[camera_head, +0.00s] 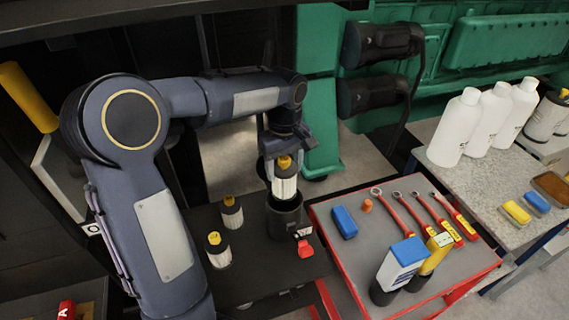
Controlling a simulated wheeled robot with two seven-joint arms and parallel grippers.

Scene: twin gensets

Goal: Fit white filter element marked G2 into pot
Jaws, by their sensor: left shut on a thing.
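My left gripper (284,155) comes down from above and is shut on a white filter element (284,188) with a yellow top. The element is upright, directly over the dark pot (285,222), with its lower end at the pot's mouth. I cannot tell how far inside it reaches. No G2 mark is legible on it. My right gripper is not in view.
A red-edged tray (345,270) to the right holds red-handled wrenches (430,215), a blue block (344,222) and upright containers (400,262). White bottles (455,128) stand on a bench at the far right. Green machinery (320,90) is behind.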

